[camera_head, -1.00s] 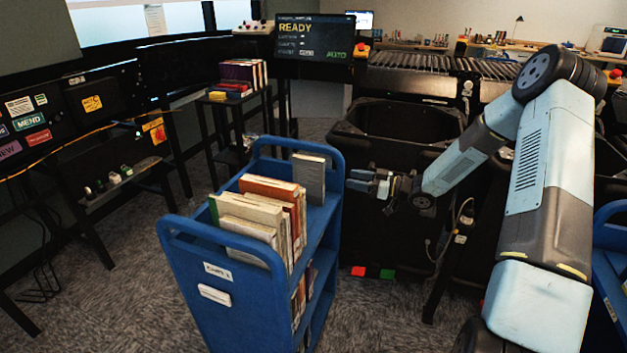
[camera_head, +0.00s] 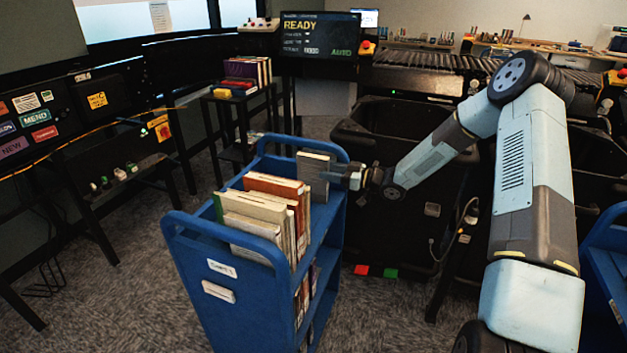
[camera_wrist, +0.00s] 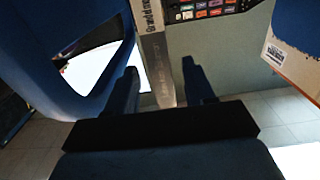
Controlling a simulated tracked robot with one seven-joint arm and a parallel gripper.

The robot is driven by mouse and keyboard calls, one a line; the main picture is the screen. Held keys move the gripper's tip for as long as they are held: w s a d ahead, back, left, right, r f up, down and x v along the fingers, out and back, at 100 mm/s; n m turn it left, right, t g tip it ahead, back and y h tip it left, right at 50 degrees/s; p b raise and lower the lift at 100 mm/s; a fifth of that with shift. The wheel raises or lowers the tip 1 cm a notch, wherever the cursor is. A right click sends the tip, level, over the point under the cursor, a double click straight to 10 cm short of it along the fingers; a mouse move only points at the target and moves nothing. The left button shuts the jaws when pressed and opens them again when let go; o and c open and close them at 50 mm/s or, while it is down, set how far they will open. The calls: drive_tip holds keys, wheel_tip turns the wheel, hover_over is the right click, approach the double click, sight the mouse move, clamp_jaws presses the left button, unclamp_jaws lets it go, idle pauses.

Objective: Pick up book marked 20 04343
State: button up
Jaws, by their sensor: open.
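A grey book (camera_head: 313,175) stands upright at the far end of the blue cart's top shelf, apart from the other books. My gripper (camera_head: 335,177) is at the cart's right side, level with this book. In the wrist view my open gripper (camera_wrist: 160,88) has its two fingers on either side of the book's pale grey spine (camera_wrist: 153,50), which carries dark lettering. I cannot tell whether the fingers touch it. I cannot read the number 20 04343 on any book.
The blue cart (camera_head: 220,266) holds several more books (camera_head: 270,210) nearer the camera. In the wrist view its blue end panel (camera_wrist: 50,60) is close on the left, and a book with a barcode label (camera_wrist: 292,45) is at right. A black bin (camera_head: 400,125) stands behind my arm.

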sight(313, 178)
drive_tip(key=x, duration=0.3)
drive_tip(key=shift+w+a+r, duration=0.1)
drive_tip(key=shift+a, duration=0.25)
clamp_jaws()
